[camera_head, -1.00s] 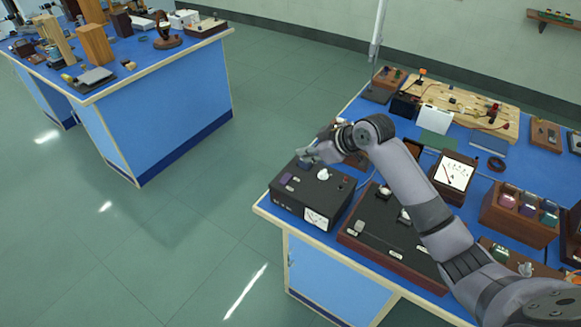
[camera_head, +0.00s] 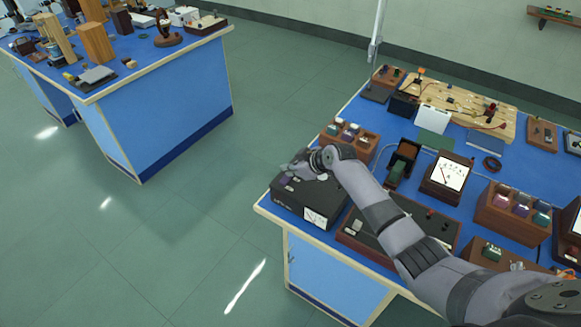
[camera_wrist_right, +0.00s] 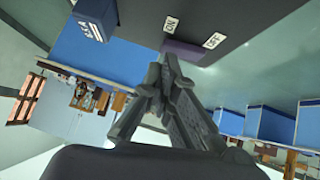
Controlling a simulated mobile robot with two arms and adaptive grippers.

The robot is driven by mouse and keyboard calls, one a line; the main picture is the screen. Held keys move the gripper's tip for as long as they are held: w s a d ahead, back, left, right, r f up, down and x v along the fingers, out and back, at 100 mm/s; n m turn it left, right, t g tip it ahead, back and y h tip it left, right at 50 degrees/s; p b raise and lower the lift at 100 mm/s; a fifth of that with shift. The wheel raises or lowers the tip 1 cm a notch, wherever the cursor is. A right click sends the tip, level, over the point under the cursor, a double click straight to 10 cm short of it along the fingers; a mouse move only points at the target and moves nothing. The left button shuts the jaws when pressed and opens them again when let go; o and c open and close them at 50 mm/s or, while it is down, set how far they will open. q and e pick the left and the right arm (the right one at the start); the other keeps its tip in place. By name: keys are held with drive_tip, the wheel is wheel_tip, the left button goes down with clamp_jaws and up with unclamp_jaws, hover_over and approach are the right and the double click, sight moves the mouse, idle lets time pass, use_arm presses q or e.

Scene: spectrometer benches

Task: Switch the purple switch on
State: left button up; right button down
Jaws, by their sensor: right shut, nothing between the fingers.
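The purple switch (camera_head: 287,182) sits on the top of a black instrument box (camera_head: 312,199) at the near left corner of the right bench. In the wrist view the purple switch (camera_wrist_right: 188,52) is beside two small white labels on the dark panel. My right gripper (camera_head: 286,169) is shut and empty, low over the box, with its tips right by the switch. In the wrist view its fingertips (camera_wrist_right: 163,57) overlap the switch's edge; I cannot tell whether they touch. Which way the switch is tipped is not clear. My left gripper is not in view.
A wooden block with several switches (camera_head: 350,140) stands behind the box. A dark panel in a wooden base (camera_head: 432,222) lies to its right, under my right arm. A meter (camera_head: 450,174) stands farther right. Open floor lies left of the bench.

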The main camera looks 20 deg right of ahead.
drive_tip(key=b, duration=0.1)
drive_tip(key=f+b, duration=0.1)
drive_tip(key=b, duration=0.1)
drive_tip(key=shift+w+d+f+g+y, duration=0.15)
drive_tip(key=shift+d+f+g+y, duration=0.1)
drive_tip(key=shift+g+y, duration=0.05)
drive_tip(key=shift+a+r+p, duration=0.1)
drive_tip(key=shift+r+p, duration=0.2)
